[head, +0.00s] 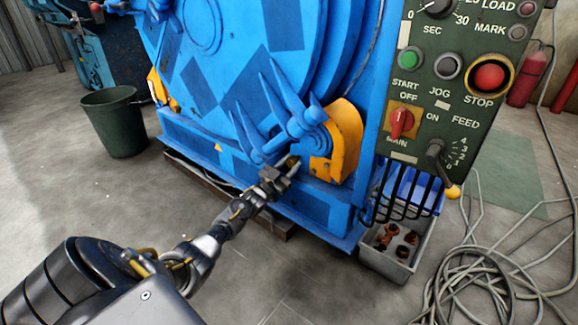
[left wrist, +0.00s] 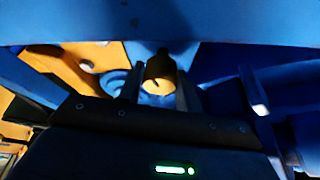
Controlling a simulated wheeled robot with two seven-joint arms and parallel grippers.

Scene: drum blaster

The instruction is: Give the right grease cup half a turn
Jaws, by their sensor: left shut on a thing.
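My left gripper (head: 281,174) reaches in low at the front of the blue drum machine (head: 230,75), just left of the yellow bearing housing (head: 346,140). It is shut on a small brass grease cup (head: 292,161) under the blue shaft and lever. In the left wrist view the round brass end of the cup (left wrist: 160,86) sits between the two dark fingers. The view there is dim, and the cup's far side is hidden. My right gripper is not in view.
The blue star-shaped handle (head: 290,115) is close above the gripper. A green control panel (head: 450,85) hangs at the right over a grey bin (head: 390,258) of brown parts. Hoses (head: 485,260) lie on the floor at right. A dark green bucket (head: 115,122) stands at left.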

